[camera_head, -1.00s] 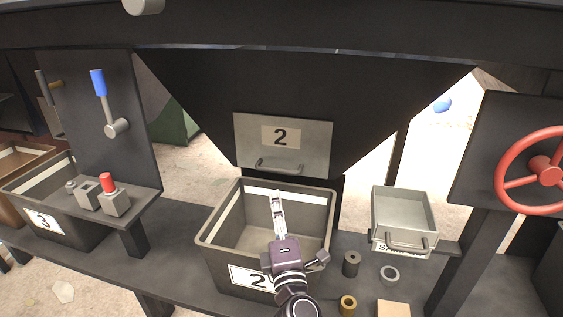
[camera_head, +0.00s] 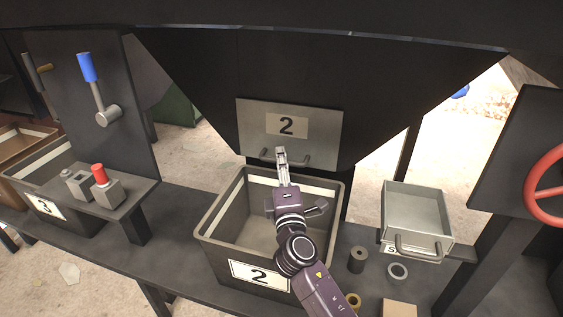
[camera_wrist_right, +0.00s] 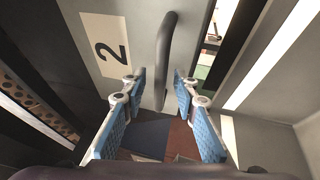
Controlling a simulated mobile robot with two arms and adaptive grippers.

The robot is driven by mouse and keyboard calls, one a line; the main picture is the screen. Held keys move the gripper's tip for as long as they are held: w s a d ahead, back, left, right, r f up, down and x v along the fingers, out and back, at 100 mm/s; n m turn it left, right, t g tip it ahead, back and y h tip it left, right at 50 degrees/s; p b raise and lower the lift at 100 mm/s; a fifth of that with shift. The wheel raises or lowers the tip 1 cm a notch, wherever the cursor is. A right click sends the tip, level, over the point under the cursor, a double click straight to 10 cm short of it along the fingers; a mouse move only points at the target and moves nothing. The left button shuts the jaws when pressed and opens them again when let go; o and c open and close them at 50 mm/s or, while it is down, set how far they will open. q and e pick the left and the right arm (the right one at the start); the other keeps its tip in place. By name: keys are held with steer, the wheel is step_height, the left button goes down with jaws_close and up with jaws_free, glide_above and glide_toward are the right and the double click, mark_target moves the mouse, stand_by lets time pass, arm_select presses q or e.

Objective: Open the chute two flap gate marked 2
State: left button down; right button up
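The chute two flap gate (camera_head: 262,120) is a grey metal plate with a "2" label and a bar handle (camera_head: 294,160) along its lower part. It hangs shut against the dark chute. My right gripper (camera_head: 281,153) is in front of the handle and hides its middle. In the right wrist view, my right gripper (camera_wrist_right: 158,92) has its two blue-padded fingers apart, with the handle (camera_wrist_right: 166,58) between or just beyond the fingertips; contact cannot be told. The gate also shows there (camera_wrist_right: 135,30), with its "2" label. My left gripper is in neither view.
A bin marked 2 (camera_head: 211,230) stands below the gate, under my right arm. To its right are a grey drawer tray (camera_head: 418,208) and several small rings and cylinders. A blue-handled lever (camera_head: 88,68) and red button (camera_head: 99,174) are left, a red handwheel (camera_head: 532,190) right.

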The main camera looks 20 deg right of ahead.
steer(key=shift+w, duration=0.1)
jaws_close()
stand_by(0.3)
stand_by(0.4)
